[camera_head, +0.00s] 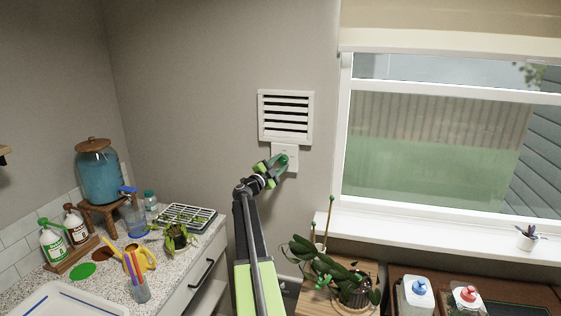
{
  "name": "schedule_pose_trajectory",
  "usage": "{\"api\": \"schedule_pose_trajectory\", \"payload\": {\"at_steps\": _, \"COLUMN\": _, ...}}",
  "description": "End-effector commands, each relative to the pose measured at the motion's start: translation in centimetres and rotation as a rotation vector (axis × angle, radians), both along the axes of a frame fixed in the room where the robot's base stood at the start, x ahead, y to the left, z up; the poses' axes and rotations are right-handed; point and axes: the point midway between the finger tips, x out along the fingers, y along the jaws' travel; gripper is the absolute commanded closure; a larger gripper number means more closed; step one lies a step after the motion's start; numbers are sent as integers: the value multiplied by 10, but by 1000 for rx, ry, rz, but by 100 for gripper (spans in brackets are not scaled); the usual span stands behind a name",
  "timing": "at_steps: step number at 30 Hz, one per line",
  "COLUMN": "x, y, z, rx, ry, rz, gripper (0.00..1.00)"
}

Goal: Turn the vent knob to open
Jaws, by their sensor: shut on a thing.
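The wall vent (285,117) is a white louvred panel with dark gaps between its slats. Just below it is a white knob plate (290,152) on the wall. My gripper (283,163), with green fingers, reaches up to this plate and is shut on the vent knob. The knob itself is mostly hidden behind the fingers, so I cannot tell which way it points.
A window (440,140) with a white sill is to the right. A speckled counter (110,275) at left holds a blue dispenser (98,175), bottles and a seedling tray (186,217). A potted plant (352,287) stands low at right of my arm.

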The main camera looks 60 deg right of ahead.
Motion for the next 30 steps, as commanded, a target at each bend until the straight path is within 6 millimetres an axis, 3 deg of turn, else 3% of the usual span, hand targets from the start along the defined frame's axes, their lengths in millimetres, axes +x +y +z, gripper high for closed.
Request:
{"api": "schedule_pose_trajectory", "payload": {"at_steps": 22, "x": 1, "y": 1, "z": -1, "rx": 24, "ry": -75, "rz": 0, "gripper": 100}}
{"api": "schedule_pose_trajectory", "payload": {"at_steps": 23, "x": 1, "y": 1, "z": -1, "rx": 24, "ry": -75, "rz": 0, "gripper": 59}}
{"api": "schedule_pose_trajectory", "payload": {"at_steps": 27, "x": 1, "y": 1, "z": 0, "rx": 23, "ry": -74, "rz": 0, "gripper": 42}}
{"api": "schedule_pose_trajectory", "payload": {"at_steps": 30, "x": 1, "y": 1, "z": 0, "rx": 23, "ry": -74, "rz": 0, "gripper": 42}}
